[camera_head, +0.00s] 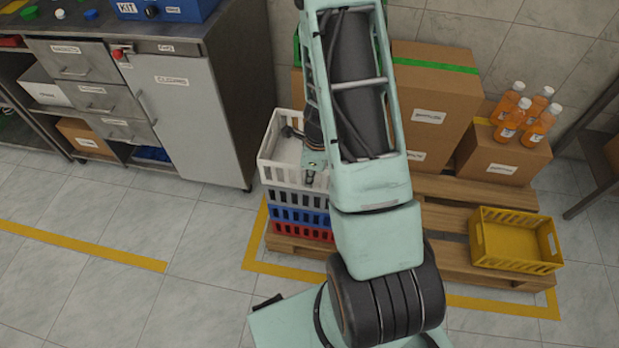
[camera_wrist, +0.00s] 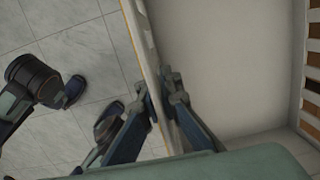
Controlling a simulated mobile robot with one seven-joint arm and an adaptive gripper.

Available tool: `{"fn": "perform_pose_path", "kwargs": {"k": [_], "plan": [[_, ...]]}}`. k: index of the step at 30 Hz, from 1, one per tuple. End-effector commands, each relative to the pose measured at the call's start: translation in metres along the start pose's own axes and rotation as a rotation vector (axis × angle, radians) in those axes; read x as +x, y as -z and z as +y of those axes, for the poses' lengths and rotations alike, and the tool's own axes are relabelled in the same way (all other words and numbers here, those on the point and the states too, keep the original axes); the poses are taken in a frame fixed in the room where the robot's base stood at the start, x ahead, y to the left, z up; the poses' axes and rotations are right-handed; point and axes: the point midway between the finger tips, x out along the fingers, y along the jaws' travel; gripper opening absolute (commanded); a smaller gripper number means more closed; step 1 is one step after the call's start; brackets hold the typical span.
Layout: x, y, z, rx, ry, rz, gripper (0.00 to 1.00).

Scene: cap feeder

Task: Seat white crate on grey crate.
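The white crate (camera_head: 277,173) is at the top of a crate stack in the head view, open side up and partly behind my arm. The grey crate (camera_head: 297,198) is directly under it; I cannot tell whether the white crate is fully seated or slightly above it. My gripper (camera_head: 311,172) is at the white crate's near wall. In the wrist view, my gripper (camera_wrist: 160,92) straddles the rim of the white crate (camera_wrist: 225,65), one finger inside and one outside, seemingly pinching the wall. The crate's inside looks empty in the wrist view.
A blue crate (camera_head: 298,217) and a red crate (camera_head: 301,232) are below the grey one, on a wooden pallet (camera_head: 440,242). Cardboard boxes (camera_head: 437,90), orange bottles (camera_head: 511,112) and a yellow crate (camera_head: 515,242) stand to the right. A workbench cabinet (camera_head: 180,105) is left; floor in front is clear.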

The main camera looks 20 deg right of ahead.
Motion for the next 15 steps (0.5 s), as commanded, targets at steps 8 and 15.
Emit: {"fn": "perform_pose_path", "kwargs": {"k": [8, 15], "plan": [[-0.0013, -0.0004, -0.0017, 0.0, 0.004, 0.0, 0.18], [-0.0007, -0.0002, -0.0007, 0.0, 0.002, 0.0, 0.25]]}}
